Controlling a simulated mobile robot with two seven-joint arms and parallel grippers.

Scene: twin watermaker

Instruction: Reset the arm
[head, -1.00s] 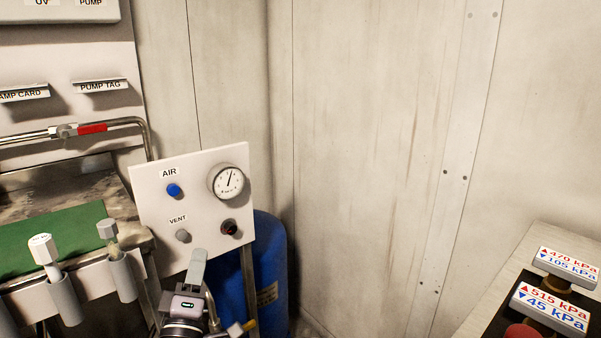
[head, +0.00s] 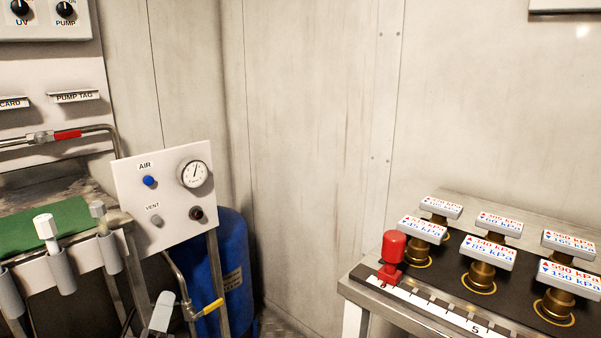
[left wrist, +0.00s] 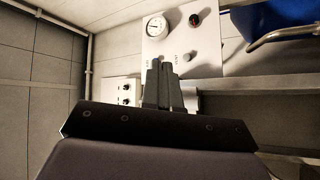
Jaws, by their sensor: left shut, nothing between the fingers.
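My right gripper is in neither view.
A bench with tubes (head: 60,270) stands at left. A table (head: 358,292) at right bears a red piece (head: 392,252) and several labelled brass weights (head: 478,274). Bare wall (head: 310,150) lies between.

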